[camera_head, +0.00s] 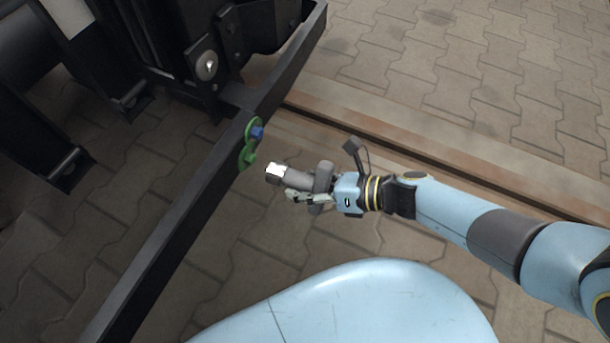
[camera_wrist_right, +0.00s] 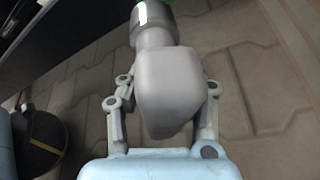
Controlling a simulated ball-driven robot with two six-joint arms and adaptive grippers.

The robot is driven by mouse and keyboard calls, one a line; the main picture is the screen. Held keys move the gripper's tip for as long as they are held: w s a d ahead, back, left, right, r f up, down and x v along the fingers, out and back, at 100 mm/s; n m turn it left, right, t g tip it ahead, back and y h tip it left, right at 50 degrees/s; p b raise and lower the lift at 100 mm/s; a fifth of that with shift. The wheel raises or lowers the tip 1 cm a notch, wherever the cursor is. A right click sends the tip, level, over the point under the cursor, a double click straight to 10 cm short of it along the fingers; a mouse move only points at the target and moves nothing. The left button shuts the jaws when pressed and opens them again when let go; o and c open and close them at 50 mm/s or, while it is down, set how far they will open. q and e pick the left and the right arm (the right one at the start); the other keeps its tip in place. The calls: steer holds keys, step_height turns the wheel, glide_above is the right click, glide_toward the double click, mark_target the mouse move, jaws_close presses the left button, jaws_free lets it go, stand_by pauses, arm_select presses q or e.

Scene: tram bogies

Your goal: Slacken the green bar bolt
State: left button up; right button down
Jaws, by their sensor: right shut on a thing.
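My right gripper (camera_head: 312,195) is shut on a grey tool (camera_head: 297,179) with a shiny metal socket end (camera_head: 275,172). The socket points left toward the black bar (camera_head: 190,205), a short gap away from it. In the right wrist view the tool's grey body (camera_wrist_right: 168,95) fills the space between the fingers, with a bit of green (camera_wrist_right: 178,3) beyond the socket at the top edge. My left gripper is not in view.
Dark bogie parts (camera_head: 205,65) with a silver bolt stand behind the bar at upper left. A rusty rail (camera_head: 400,142) runs across the paving (camera_head: 440,60). The paving between the gripper and the bar is clear.

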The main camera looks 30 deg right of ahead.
mark_target(277, 177)
steer(key=shift+d+f+t, duration=0.25)
steer(key=shift+t, duration=0.15)
steer(key=shift+d+r, duration=0.1)
steer(key=shift+w+a, duration=1.05)
steer(key=shift+w, duration=0.2)
steer(key=shift+w+a, duration=1)
steer(key=shift+w, duration=0.25)
